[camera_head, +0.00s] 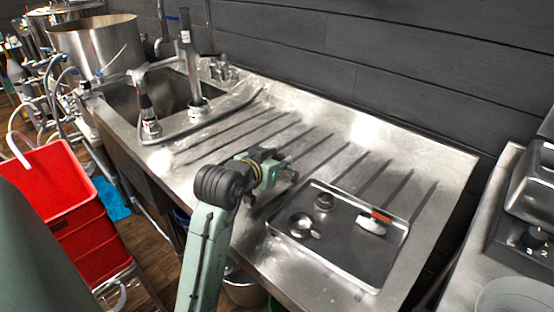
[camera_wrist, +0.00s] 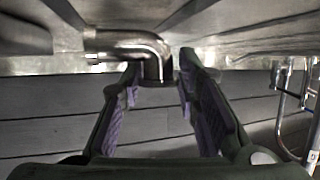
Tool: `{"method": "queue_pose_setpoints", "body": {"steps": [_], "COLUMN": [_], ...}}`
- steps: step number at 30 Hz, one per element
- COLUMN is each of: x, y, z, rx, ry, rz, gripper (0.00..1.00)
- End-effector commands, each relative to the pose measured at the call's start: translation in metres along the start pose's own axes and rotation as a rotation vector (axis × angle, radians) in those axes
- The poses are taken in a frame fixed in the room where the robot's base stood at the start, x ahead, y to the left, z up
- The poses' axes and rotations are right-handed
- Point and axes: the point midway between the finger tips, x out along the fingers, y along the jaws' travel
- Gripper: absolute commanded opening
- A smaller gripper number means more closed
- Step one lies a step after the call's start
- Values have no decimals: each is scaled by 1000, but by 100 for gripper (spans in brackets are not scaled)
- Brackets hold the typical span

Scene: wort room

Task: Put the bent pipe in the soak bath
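The bent pipe (camera_wrist: 135,46), a shiny metal elbow, shows at the upper left of centre in the wrist view. One leg runs left and the short other leg reaches between the fingertips of my gripper (camera_wrist: 162,68). The fingers are apart, with a gap visible on the right of the pipe; I see no firm grip. In the head view my gripper (camera_head: 284,173) is low over the ribbed drainboard, left of the shallow tray, and the pipe cannot be made out clearly there. Which container is the soak bath I cannot tell; a sink basin (camera_head: 122,101) lies at the upper left.
The shallow metal tray (camera_head: 338,275) holds small metal fittings (camera_head: 304,226) and a piece with a red-orange band (camera_head: 374,220). A tap column (camera_head: 190,65) and hose stand by the sink. Red crates (camera_head: 55,185) stand at left. The drainboard's far right is clear.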

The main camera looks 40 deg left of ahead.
Motion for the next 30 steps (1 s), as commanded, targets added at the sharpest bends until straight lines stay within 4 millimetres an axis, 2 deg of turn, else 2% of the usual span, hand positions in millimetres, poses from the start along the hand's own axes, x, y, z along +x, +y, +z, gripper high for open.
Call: {"method": "queue_pose_setpoints", "body": {"steps": [5,17,20,30], "x": [0,-3,-17,-89], "y": [0,0,0,0], "z": [1,-2,0,-1], "rx": [-1,0,0,2], "ry": [-3,-2,0,1], "rz": [2,0,-1,-1], "gripper": [44,45,45,45]}}
